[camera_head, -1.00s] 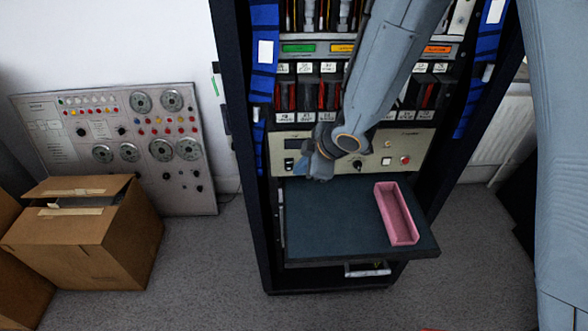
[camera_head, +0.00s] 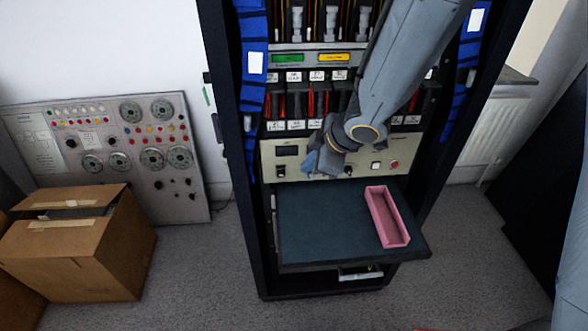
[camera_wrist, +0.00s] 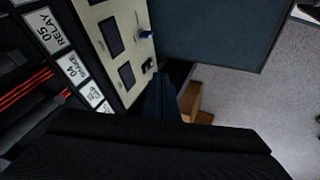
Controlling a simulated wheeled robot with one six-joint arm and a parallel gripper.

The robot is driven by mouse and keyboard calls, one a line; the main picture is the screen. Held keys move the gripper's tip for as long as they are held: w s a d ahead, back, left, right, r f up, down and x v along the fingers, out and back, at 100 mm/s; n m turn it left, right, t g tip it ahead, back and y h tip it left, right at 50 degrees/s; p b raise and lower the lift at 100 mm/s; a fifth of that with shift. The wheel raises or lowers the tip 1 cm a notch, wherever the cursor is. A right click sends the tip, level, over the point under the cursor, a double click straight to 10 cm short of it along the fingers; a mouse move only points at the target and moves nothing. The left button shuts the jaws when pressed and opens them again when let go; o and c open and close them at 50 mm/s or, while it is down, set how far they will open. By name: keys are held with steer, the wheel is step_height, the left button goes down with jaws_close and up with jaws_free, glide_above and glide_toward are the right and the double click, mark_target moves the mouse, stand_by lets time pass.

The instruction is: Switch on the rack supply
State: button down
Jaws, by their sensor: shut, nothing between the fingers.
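The rack supply is a cream panel (camera_head: 408,149) in the rack, above the pull-out shelf. It has a dark display (camera_head: 288,151), a small dark switch (camera_head: 281,171) below it, a black knob (camera_head: 348,170), a white button (camera_head: 375,165) and a red button (camera_head: 394,164). My gripper (camera_head: 311,168) is shut and empty in front of the panel, right of the switch, and hides part of it. In the wrist view, my fingers (camera_wrist: 165,96) are beside the panel (camera_wrist: 97,14) and a dark switch (camera_wrist: 148,65) shows near them. I cannot tell whether they touch.
The dark shelf (camera_head: 318,229) juts out below the panel, with a pink tray (camera_head: 387,217) at its right. Labelled module rows (camera_head: 310,76) and blue cable bundles (camera_head: 253,95) are above. A cardboard box (camera_head: 72,255) and an instrument board (camera_head: 120,150) stand left. Carpet is clear in front.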

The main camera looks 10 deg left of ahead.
steer(key=d+r+m+h, duration=0.2)
steer(key=d+m+h, duration=0.2)
steer(key=d+m, duration=0.85)
steer(key=s+d+r+m+g+h, duration=0.1)
steer(key=s+d+m+g, duration=0.2)
steer(key=s+d+m, duration=0.3)
steer(key=s+d, duration=0.5)
steer(key=s, duration=0.2)
steer(key=shift+r, duration=0.4)
steer(key=shift+d, duration=0.15)
steer(key=shift+d, duration=0.25)
